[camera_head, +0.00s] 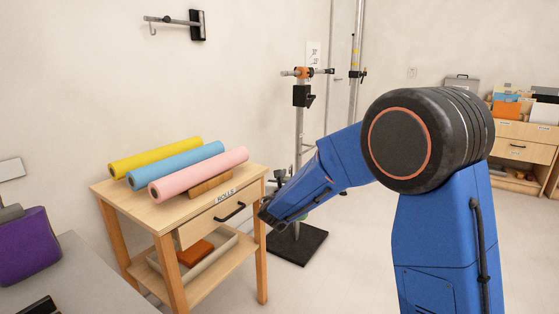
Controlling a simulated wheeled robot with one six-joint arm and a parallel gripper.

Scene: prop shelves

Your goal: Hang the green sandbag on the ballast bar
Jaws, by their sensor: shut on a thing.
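My blue arm reaches left and down, and its dark end with my gripper (268,211) is in front of the light stand, beside the right edge of the roll table. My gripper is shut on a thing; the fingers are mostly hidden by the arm. The stand carries a short horizontal bar (309,72) with an orange clamp. A wall-mounted bar (168,20) with a hook is at upper left. I cannot tell which is the ballast bar.
A wooden table (112,196) holds yellow, blue and pink rolls. The stand's black base (299,250) is on the floor right of it. A grey surface (75,275) with a purple bag (27,245) is at lower left. A drawer unit (524,152) stands far right. Floor between is clear.

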